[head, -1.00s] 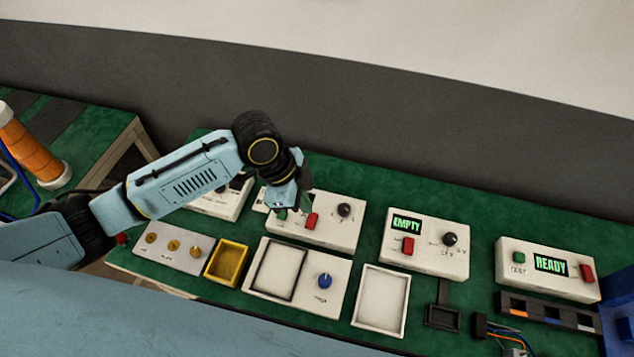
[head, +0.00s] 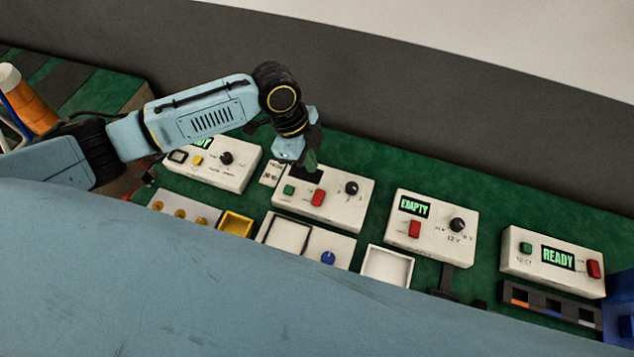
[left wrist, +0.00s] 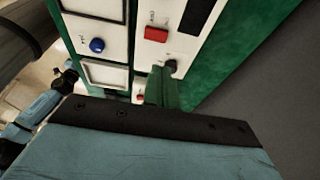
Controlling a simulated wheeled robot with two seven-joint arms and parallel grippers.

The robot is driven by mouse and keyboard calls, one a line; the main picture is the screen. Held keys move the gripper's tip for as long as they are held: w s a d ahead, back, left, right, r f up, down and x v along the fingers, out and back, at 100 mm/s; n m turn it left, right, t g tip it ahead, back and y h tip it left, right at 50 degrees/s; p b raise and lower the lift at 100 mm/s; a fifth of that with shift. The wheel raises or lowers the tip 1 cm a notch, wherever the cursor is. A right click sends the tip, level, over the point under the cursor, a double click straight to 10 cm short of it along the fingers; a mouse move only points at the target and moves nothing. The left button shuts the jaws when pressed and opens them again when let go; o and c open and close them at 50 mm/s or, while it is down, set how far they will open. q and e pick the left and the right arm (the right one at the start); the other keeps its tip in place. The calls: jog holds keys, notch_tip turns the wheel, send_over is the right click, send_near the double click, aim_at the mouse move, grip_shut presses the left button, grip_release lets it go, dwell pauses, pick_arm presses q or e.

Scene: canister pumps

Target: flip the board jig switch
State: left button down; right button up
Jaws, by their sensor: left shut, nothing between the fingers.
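No label readable here names the board jig, so I cannot tell which unit carries its switch. My left gripper (head: 311,160) is shut and empty, its green fingers over the back of a white control box (head: 330,212) with a dark screen, green button (head: 289,189), red switch (head: 317,198) and black knob (head: 351,188). In the left wrist view the shut fingers (left wrist: 160,88) show near a black knob (left wrist: 170,66), with a red switch (left wrist: 155,34) beyond. Contact cannot be told. In front is a white panel with a blue knob (head: 328,258). My right gripper is not in view.
A box reading EMPTY (head: 414,208) and one reading READY (head: 558,257) stand to the right. Another box (head: 236,176) stands left, partly behind my arm. A yellow tray (head: 235,225) and white tray (head: 387,264) lie in front. Green mat (head: 400,165) behind the boxes is clear.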

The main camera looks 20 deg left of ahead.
aim_at(320, 192)
pick_arm(q)
jog(key=x, duration=0.6)
jog(key=a+x, duration=0.1)
jog(key=x, duration=0.2)
jog(key=shift+f, duration=0.2)
jog(key=shift+w+d+f, duration=0.1)
jog(key=shift+f, duration=0.25)
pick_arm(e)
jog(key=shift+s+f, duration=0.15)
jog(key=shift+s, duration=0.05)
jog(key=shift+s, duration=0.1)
